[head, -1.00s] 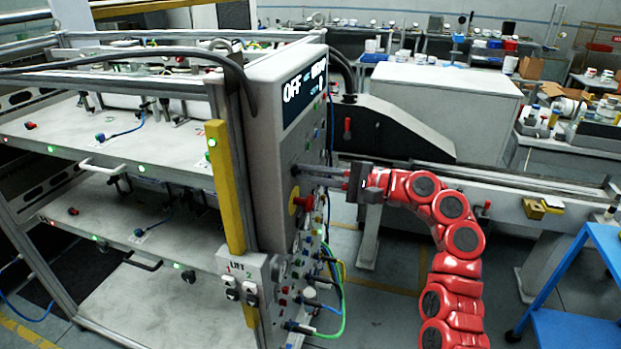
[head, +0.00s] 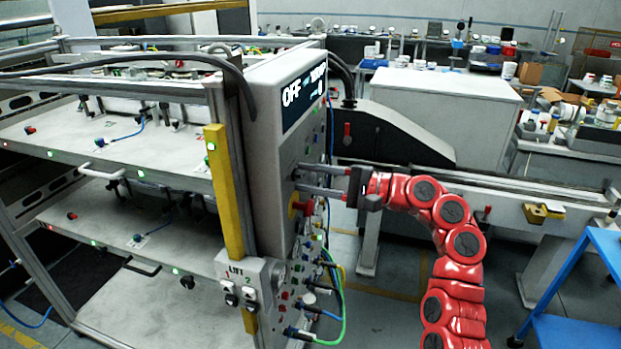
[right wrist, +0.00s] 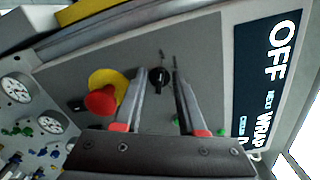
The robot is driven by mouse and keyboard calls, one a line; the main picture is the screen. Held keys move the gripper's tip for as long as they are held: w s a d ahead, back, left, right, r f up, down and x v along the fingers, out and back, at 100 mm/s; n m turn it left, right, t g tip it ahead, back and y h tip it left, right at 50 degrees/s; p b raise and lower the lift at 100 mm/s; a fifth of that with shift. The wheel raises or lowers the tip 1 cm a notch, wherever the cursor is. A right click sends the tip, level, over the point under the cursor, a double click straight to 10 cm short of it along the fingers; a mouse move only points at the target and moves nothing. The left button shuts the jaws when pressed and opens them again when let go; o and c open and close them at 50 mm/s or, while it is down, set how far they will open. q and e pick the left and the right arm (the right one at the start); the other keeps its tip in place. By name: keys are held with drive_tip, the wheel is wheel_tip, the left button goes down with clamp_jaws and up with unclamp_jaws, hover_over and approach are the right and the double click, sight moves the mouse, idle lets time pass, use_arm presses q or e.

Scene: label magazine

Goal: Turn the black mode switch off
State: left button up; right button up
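The black mode switch (right wrist: 159,79) is a small round knob with a light mark on the grey control panel (head: 262,130). In the right wrist view it lies between the two finger ends of my right gripper (right wrist: 160,86), with a gap showing on both sides. In the head view my right gripper (head: 308,180) reaches the panel's face from the right, fingers apart. The switch cannot be made out there. Whether the tips touch the panel is unclear. The display (head: 304,95) reads OFF and, smaller, a word that looks like WRAP. My left gripper is out of view.
A red button on a yellow collar (right wrist: 105,95) sits close beside the fingers. Gauges (right wrist: 50,122) and several small knobs are further left. Cables (head: 342,290) hang from the lower panel. A blue cart (head: 585,290) stands at right.

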drive_tip(key=shift+s+d, duration=0.1)
drive_tip(key=shift+d, duration=0.25)
drive_tip(key=b+v, duration=0.3)
drive_tip(key=v, duration=1.3)
drive_tip(key=shift+d+b, duration=0.3)
drive_tip(key=shift+s, duration=0.1)
